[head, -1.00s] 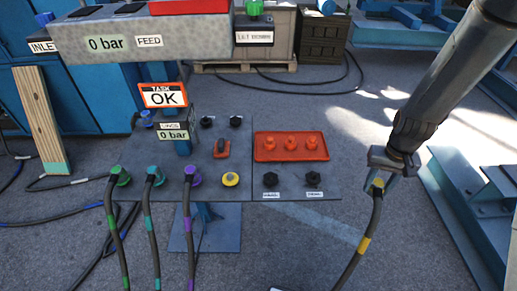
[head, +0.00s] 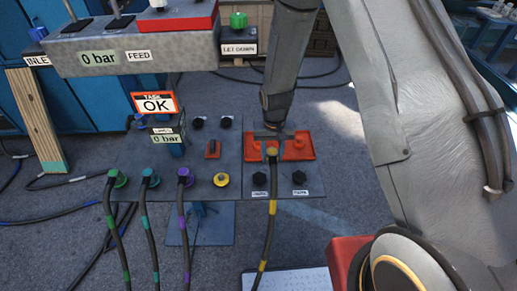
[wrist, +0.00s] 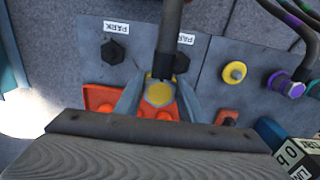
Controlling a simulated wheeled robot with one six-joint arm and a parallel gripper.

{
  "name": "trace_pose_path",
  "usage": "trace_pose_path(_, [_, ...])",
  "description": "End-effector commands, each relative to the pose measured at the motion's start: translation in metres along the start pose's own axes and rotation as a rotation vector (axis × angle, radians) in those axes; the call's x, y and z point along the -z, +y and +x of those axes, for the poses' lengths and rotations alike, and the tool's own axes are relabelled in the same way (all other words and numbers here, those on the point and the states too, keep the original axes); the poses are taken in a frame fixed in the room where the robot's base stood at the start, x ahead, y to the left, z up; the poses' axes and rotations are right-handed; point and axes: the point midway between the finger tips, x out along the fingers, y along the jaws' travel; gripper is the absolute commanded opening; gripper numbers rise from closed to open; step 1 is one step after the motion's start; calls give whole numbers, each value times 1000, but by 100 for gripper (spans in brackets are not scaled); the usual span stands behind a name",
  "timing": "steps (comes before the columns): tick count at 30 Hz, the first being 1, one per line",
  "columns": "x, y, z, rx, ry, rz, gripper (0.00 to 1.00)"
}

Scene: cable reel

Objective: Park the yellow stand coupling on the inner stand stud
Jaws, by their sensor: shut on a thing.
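My gripper (head: 272,148) is shut on the yellow stand coupling (head: 271,153), whose black hose with a yellow band hangs down toward the bottom of the head view. The wrist view shows the coupling's yellow end (wrist: 160,93) between the two fingers. Two black hexagonal park studs stand on the panel: the left one (head: 260,178), beside the hose, and the right one (head: 299,177). In the wrist view they are at the right (wrist: 181,62), partly behind the hose, and the left (wrist: 112,52). The coupling appears apart from both studs; its exact height is unclear.
A red tray (head: 308,153) with orange knobs lies behind the gripper. Left on the panel are a yellow port (head: 221,180) and green (head: 117,178), teal (head: 150,178) and purple (head: 185,177) couplings with hoses. The grey feed block (head: 130,45) overhangs the back left.

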Motion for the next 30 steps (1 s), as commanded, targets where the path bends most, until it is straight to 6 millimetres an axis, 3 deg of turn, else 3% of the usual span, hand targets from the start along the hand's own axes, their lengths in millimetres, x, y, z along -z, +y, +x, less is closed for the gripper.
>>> trace_pose_path(3, [-4,-26,-7,0,0,1,9])
trace_pose_path(9, [-5,-44,-4,0,0,11,9])
trace_pose_path(17, [-4,-44,8,0,0,13,9])
trace_pose_path(30, [-4,-44,52,0,0,13,9])
